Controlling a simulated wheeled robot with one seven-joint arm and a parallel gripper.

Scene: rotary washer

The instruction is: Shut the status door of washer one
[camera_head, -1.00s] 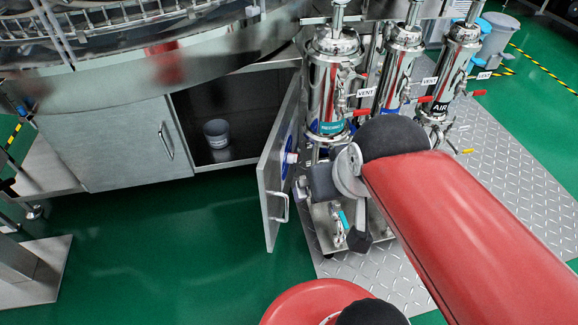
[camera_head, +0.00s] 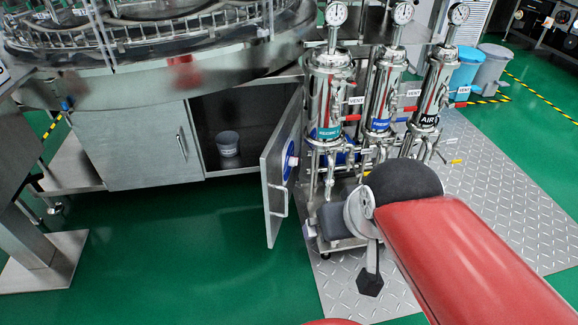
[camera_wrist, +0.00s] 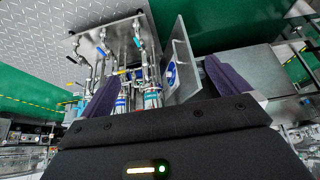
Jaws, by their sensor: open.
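The open washer door (camera_head: 272,200) is a grey metal panel with a bar handle (camera_head: 283,200) on its outer face.
The open compartment holds a grey bucket (camera_head: 228,144). A closed cabinet door (camera_head: 140,145) is to its left. Several steel filter housings (camera_head: 328,100) stand close right of the open door on a wheeled base. Green floor (camera_head: 180,250) in front is clear.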

